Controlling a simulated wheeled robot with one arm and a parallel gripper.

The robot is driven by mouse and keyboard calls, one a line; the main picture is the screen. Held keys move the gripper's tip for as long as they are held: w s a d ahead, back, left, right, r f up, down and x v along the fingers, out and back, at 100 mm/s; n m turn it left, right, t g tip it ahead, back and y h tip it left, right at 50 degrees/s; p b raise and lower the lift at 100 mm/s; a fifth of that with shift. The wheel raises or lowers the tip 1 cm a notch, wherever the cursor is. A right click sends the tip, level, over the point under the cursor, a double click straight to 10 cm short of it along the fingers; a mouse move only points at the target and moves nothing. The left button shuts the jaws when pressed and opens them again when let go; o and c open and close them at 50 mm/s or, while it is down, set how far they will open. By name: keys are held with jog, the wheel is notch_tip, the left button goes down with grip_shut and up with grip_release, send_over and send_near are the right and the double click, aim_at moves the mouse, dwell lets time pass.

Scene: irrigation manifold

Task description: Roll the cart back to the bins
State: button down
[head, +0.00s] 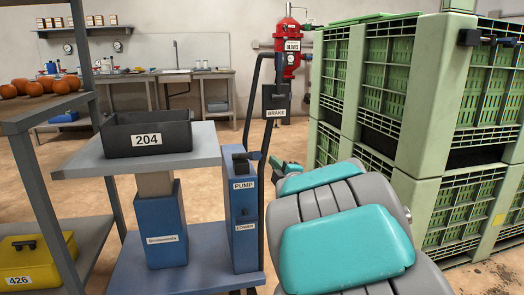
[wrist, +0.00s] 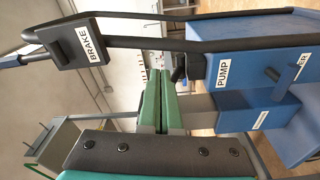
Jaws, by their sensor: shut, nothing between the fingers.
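The cart stands in the centre-left of the head view, with a low blue deck (head: 135,262), a blue lift column (head: 165,225) and a grey top (head: 85,158). In the wrist view the BRAKE plate (wrist: 80,45) is at upper left and the PUMP box (wrist: 228,70) at right. My gripper (wrist: 158,85) is shut and empty, pointing at the handle side. The green bins (head: 415,110) are stacked at right.
A black bin marked 204 (head: 147,135) sits on the cart top. A shelf rack (head: 50,115) with orange pumpkins and a yellow box marked 426 (head: 30,262) stands close at left. A red tank (head: 291,45) and benches line the back wall. Open floor lies behind the cart.

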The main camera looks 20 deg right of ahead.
aim_at(264, 145)
jog(key=w+a, duration=0.1)
jog(key=w, duration=0.9)
jog(key=shift+w+a+r+n+y+b, duration=0.25)
jog(key=shift+w+r+n+y+b, duration=0.05)
jog(key=shift+w+r+n+b, duration=0.1)
jog(key=shift+d+r+t+p, duration=0.15)
jog(key=shift+d+t+p, duration=0.25)
jog(key=shift+d, duration=0.45)
jog(key=s+d+p, duration=0.1)
jog(key=d+p, duration=1)
jog(key=d, duration=2.1)
jog(key=shift+s, duration=0.25)
jog(key=shift+d+f, duration=0.1)
jog(key=shift+f, duration=0.1)
